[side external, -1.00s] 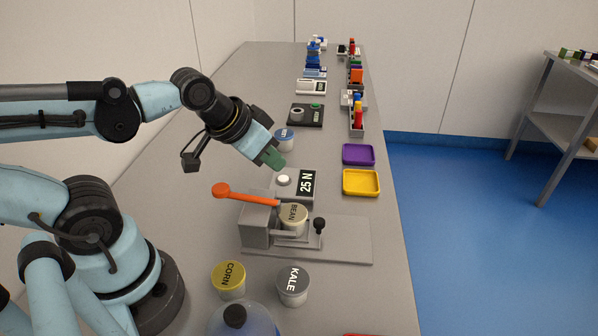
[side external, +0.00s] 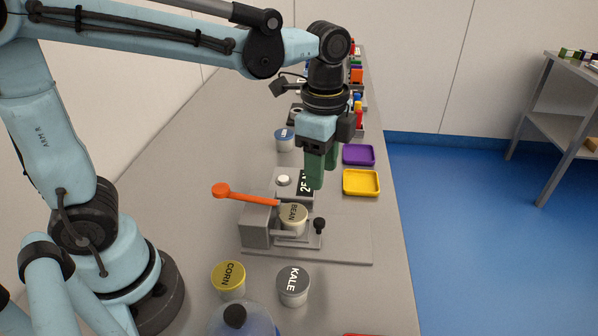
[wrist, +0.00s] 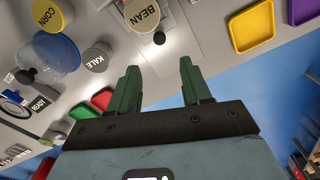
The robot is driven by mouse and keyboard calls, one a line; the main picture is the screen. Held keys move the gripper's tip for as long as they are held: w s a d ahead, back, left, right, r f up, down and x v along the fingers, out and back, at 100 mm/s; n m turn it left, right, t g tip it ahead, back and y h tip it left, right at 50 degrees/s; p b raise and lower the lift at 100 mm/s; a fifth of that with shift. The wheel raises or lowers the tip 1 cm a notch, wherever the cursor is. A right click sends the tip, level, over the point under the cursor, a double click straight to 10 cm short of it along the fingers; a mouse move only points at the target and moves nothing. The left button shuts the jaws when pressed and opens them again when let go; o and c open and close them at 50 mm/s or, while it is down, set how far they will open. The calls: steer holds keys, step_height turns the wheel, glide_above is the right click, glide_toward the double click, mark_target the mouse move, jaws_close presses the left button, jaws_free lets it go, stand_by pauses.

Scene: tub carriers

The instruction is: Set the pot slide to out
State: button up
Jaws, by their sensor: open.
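The pot slide is part of a grey fixture (side external: 350,240) with a flat base plate. A small black knob (side external: 319,224) stands on the slide and also shows in the wrist view (wrist: 159,38). The BEAN tub (side external: 293,217) sits at the slide, close beside the grey block (side external: 257,226), with bare plate to the right of the knob. An orange lever (side external: 240,195) rises over the block, its ball end to the left. My gripper (side external: 321,180) points down with green fingers apart and empty, above and behind the knob; its fingers show in the wrist view (wrist: 158,68).
A CORN tub (side external: 229,279) and a KALE tub (side external: 293,285) stand in front of the fixture, near a clear domed thing (side external: 245,324). A scale (side external: 284,181) is behind it. Yellow (side external: 361,183) and purple (side external: 358,155) trays lie along the right edge.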

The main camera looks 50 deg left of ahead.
mark_target(320, 221)
steer(key=shift+f, duration=6.05)
steer(key=shift+c, duration=0.3)
jaws_close()
steer(key=shift+d, duration=0.1)
